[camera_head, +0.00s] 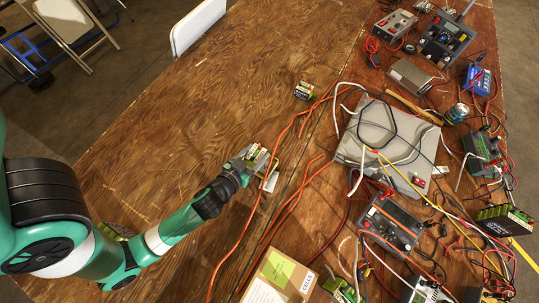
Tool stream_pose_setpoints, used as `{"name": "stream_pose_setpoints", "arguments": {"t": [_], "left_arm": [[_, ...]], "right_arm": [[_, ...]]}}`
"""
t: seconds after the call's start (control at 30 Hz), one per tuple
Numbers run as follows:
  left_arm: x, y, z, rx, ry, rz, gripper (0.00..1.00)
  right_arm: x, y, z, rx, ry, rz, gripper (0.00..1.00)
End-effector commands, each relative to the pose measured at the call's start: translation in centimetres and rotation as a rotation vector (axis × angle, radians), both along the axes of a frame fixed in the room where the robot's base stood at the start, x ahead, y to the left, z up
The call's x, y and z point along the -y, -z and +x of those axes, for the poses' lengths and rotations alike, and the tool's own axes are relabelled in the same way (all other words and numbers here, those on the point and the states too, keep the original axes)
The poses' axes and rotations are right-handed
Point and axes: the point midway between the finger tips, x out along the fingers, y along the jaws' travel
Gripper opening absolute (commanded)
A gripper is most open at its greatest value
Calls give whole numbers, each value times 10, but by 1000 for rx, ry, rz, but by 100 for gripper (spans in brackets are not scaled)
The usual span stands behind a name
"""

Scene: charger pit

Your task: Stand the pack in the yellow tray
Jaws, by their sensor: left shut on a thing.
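My left gripper (258,162) reaches in from the left over the wooden table and is shut on a small pack (256,154) with pale, green and reddish parts. Its jaws hide part of the pack, and I cannot tell whether it touches the table. A similar small pack (303,91) with a dark front and light lettering sits on the table further up. I cannot make out a yellow tray for certain. My right gripper is not in view.
Red cables (296,122) run just right of the gripper. A grey case (385,140) and chargers crowd the right side. A cardboard box (262,293) marked CELLS stands at the bottom. The upper-left tabletop (200,100) is bare. A white chair back (197,25) stands at the table's edge.

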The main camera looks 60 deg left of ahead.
Motion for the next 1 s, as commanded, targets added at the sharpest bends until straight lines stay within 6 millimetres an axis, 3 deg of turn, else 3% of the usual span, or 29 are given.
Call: {"name": "stream_pose_setpoints", "arguments": {"t": [0.23,0.43,0.67,0.7,0.83,1.0], "left_arm": [[-2,8,3,5,-3,2,0],[-5,44,1,4,-12,1,0],[-5,42,0,3,-14,1,0],[-5,43,-1,0,-15,0,68],[-5,43,-1,0,-14,0,91],[-5,42,0,1,-14,0,92]], "right_arm": [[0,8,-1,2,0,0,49],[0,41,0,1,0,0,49],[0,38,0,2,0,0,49],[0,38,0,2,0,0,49],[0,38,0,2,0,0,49],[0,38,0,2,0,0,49]]}}
